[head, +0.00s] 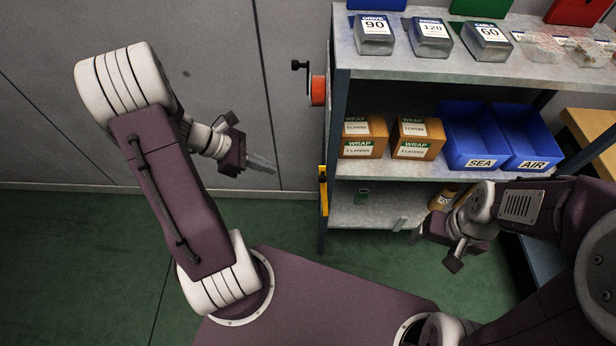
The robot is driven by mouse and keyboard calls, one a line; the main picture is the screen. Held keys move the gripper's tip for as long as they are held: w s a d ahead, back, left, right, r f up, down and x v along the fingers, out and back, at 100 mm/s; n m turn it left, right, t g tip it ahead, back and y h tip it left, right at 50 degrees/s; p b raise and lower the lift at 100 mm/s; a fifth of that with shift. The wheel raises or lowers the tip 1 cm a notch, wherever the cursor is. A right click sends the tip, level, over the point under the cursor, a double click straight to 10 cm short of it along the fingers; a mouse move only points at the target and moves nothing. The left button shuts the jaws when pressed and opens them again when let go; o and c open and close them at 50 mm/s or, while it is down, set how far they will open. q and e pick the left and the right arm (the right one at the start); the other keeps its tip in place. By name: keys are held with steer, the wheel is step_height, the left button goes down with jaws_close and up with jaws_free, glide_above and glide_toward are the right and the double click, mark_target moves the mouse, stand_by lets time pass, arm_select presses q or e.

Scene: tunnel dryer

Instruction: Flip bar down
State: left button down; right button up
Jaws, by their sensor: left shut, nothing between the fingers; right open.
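No part in view is clearly the bar. A black crank-like handle (299,66) with a red drum (318,90) is fixed to the left side of the shelf unit, and a yellow upright piece (323,190) sits lower on the same side. My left gripper (262,164) is shut and empty, in front of the grey wall, left of the shelf post and apart from both. My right gripper (425,238) is open and in front of the lower shelf at the right; its fingers are partly hidden by its own body.
The shelf unit (440,68) holds labelled grey bins on top. Below are brown WRAP boxes (363,137) and blue SEA and AIR bins (470,135). Green floor (80,250) is clear at left.

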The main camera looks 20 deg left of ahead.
arm_select(q)
steer(key=shift+d, duration=0.1)
steer(key=w+d+r+b+x, duration=0.1)
steer(key=r+b+x, duration=0.1)
steer(key=x, duration=1.1)
steer(key=shift+d, duration=0.3)
